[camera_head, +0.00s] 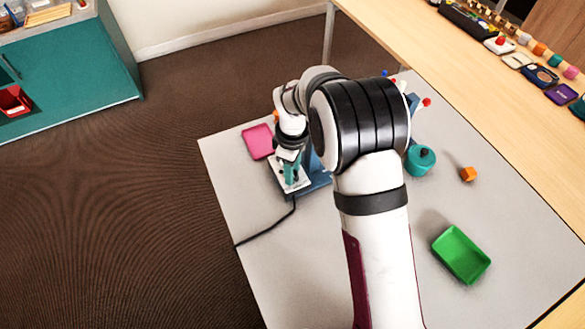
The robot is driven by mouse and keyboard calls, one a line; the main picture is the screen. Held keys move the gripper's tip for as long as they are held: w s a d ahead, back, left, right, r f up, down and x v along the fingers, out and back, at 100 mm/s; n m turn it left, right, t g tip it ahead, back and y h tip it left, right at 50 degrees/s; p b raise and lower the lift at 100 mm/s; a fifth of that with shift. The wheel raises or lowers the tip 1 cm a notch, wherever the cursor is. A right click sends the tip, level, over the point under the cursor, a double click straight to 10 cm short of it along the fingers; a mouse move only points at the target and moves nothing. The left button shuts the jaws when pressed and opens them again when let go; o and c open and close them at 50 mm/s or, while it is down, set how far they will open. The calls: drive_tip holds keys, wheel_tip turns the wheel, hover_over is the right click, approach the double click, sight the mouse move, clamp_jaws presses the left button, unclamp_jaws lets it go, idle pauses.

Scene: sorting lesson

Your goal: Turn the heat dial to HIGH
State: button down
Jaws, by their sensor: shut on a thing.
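A blue device with a pale front panel (305,184) stands on the grey table, left of my arm, with a black cable leading from it. My gripper (290,176) points down at this panel. It is shut, and what it grips appears to be the heat dial on the panel. The dial itself is hidden by the fingers, and its markings are too small to read, so its setting cannot be told. My arm covers part of the device's right side.
A pink tray (258,142) lies just behind and left of the device. The black cable (266,231) runs to the table's left edge.

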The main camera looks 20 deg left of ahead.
drive_tip(key=m, duration=0.3)
drive_tip(key=shift+m, duration=2.4)
drive_tip(key=c, duration=0.5)
unclamp_jaws()
drive_tip(key=shift+r, duration=0.1)
wheel_tip(320, 180, up, 16)
drive_tip(key=shift+f, duration=0.15)
